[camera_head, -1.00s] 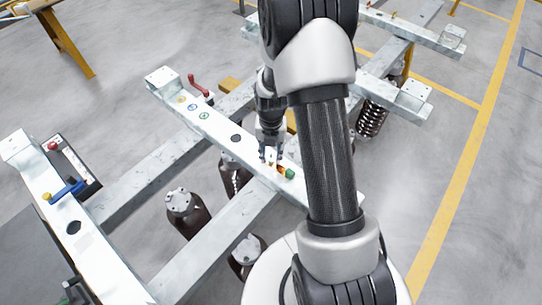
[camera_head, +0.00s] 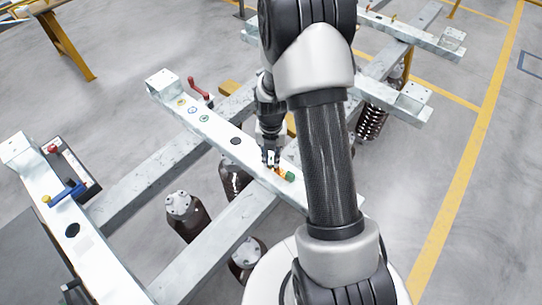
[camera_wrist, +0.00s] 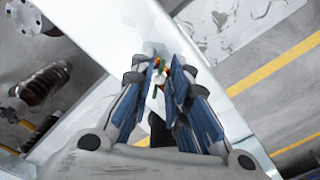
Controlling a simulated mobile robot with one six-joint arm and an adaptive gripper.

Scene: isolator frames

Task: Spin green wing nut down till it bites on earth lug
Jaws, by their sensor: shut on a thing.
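My gripper (camera_head: 270,163) points down at the near part of a pale metal rail. In the wrist view its blue-padded fingers (camera_wrist: 163,82) are closed in on a small green part, which I take to be the green wing nut (camera_wrist: 159,86). Orange bits show beside it. In the head view a green piece (camera_head: 290,176) with an orange piece stands on the rail just right of the fingertips. The fingers hide most of what they hold. I cannot make out the earth lug or whether the nut touches it.
The rail (camera_head: 220,129) carries coloured rings, a dark hole and a red-handled lever (camera_head: 199,88). A second rail at left holds a blue-handled part (camera_head: 66,192). Dark cylinders (camera_head: 187,214) stand below. Open floor lies right, with a yellow line (camera_head: 480,115).

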